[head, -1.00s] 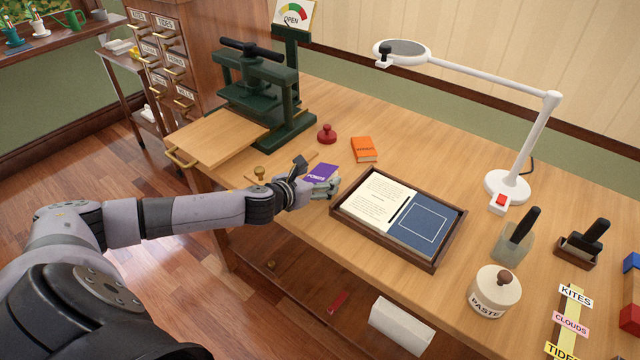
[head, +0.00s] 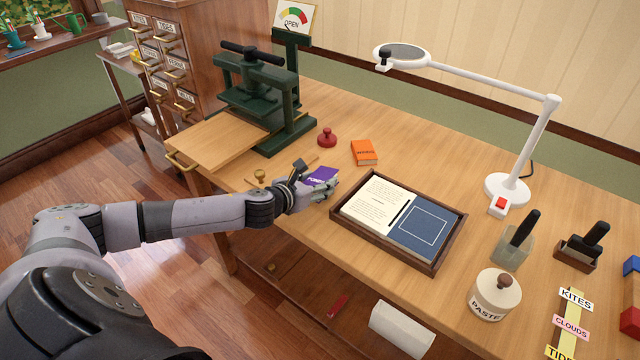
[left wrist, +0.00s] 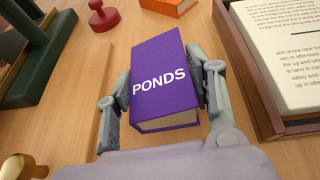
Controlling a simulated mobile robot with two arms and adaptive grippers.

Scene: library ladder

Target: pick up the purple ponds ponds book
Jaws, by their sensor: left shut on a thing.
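The purple book (head: 322,175) marked PONDS is at my left gripper (head: 313,183), near the front edge of the wooden table. In the left wrist view the purple book (left wrist: 163,80) is between the two fingers of my left gripper (left wrist: 163,92), one finger against each long side. The gripper is shut on it. Its cover and the page edge nearest the camera show. Whether its underside touches the table is hard to tell. My right gripper is not in view.
An orange book (head: 364,152) and a red stamp (head: 327,137) stand behind the purple book. A wooden tray (head: 433,268) with an open page and a blue panel lies to the right. A green press (head: 262,100) stands to the left. A white lamp (head: 508,187) is further right.

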